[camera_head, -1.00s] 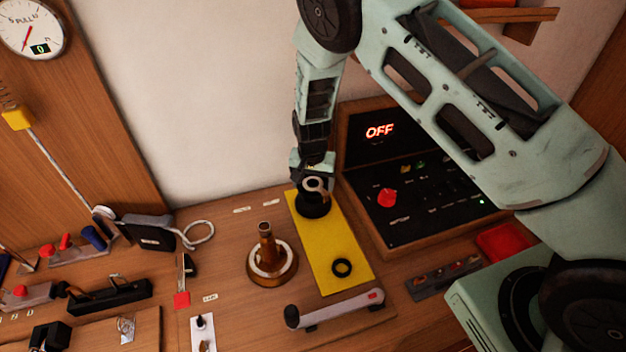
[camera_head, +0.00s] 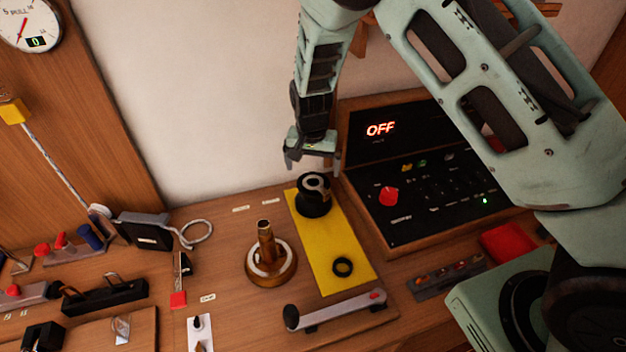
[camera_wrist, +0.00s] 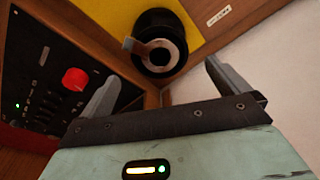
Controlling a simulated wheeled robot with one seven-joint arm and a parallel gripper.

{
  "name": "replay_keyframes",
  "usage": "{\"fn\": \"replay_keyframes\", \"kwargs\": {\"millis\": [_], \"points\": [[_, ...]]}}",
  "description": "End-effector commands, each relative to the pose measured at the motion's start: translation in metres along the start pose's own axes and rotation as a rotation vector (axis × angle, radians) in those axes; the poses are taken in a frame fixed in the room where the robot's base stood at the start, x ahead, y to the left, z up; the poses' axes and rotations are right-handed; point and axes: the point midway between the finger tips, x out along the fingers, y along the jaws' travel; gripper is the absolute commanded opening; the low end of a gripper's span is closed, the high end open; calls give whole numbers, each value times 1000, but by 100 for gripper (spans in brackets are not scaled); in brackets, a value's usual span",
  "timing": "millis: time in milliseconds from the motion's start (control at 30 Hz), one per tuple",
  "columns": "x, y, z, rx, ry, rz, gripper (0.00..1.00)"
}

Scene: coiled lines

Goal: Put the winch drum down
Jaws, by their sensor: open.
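The winch drum (camera_head: 313,196) is a black spool with a pale ring on top. It stands upright on the far end of the yellow mat (camera_head: 331,243). My gripper (camera_head: 312,168) is open and empty above the drum, apart from it. In the wrist view the drum (camera_wrist: 160,47) lies beyond the two spread fingers (camera_wrist: 160,85), its top ring facing the camera and a brownish tab across the ring.
A brass spindle on a round base (camera_head: 268,262) stands left of the mat. A grey crank handle (camera_head: 334,310) is in front. The control panel (camera_head: 420,185) reading OFF stands close on the right.

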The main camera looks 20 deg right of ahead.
Motion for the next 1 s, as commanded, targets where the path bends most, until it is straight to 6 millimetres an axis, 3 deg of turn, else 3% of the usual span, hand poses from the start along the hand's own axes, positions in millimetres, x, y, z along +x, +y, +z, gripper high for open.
{"fn": "replay_keyframes", "kwargs": {"millis": [200,367,500,567,767,900,1000], "points": [[-39,-1,0,-1,2,-2,100],[-55,0,0,-1,0,0,100],[-70,-1,16,-38,-25,-18,100],[-83,-2,36,-88,-53,-39,100],[-148,9,146,-430,-152,-139,100],[-188,41,223,-730,-163,-175,100],[-204,70,264,-920,-147,-170,100]]}}
